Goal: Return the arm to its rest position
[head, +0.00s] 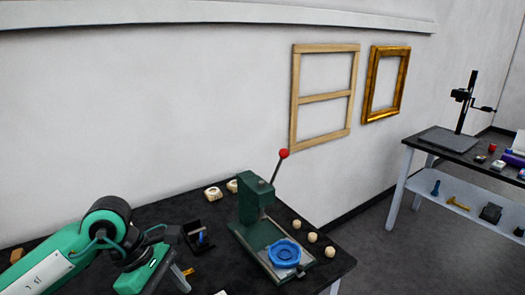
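My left arm, green and black, comes in from the left over the near end of the dark table (205,265). Its gripper (181,277) is low over the table's front part, left of the green press. Its fingers are small and partly hidden by the wrist, so I cannot tell whether they are open or shut or hold anything. My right gripper is not in view.
A green lever press (252,205) with a red knob holds a blue round piece (284,252). A small dark holder (198,238) stands near my wrist. Pale pieces (313,237) lie nearby. Frames (385,85) hang on the wall. A second table (430,140) stands right.

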